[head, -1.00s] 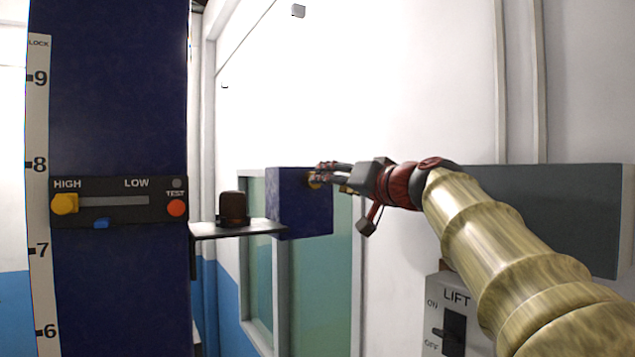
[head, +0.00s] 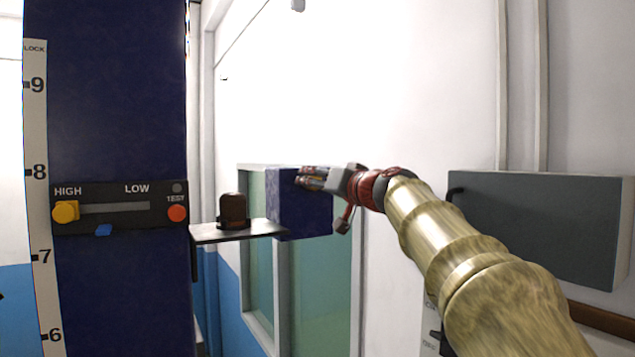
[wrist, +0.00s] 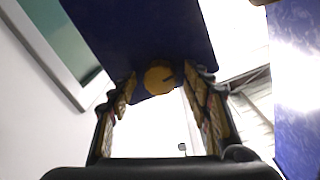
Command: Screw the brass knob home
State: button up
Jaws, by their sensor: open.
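The brass knob (wrist: 159,77) is a round yellow disc with a dark notch. In the wrist view it sits at the edge of a dark blue box (wrist: 140,35), between the tips of my gripper (wrist: 163,82). The fingers are open, one on each side of the knob; I cannot tell whether they touch it. In the head view my gripper (head: 305,178) is at the upper front of the blue box (head: 300,215), and its fingers hide the knob there.
A shelf (head: 255,231) left of the box holds a dark brown domed cap (head: 233,210). Further left is a blue column with a HIGH/LOW slider panel (head: 118,208). A grey cabinet (head: 540,230) hangs on the wall at right, behind my arm.

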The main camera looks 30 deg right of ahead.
jog(key=shift+c, duration=0.8)
jog(key=c, duration=1)
jog(key=shift+m, duration=0.3)
jog(key=shift+m+b, duration=0.6)
jog(key=shift+m, duration=2.3)
jog(key=o, duration=1.2)
jog(key=shift+c, duration=0.2)
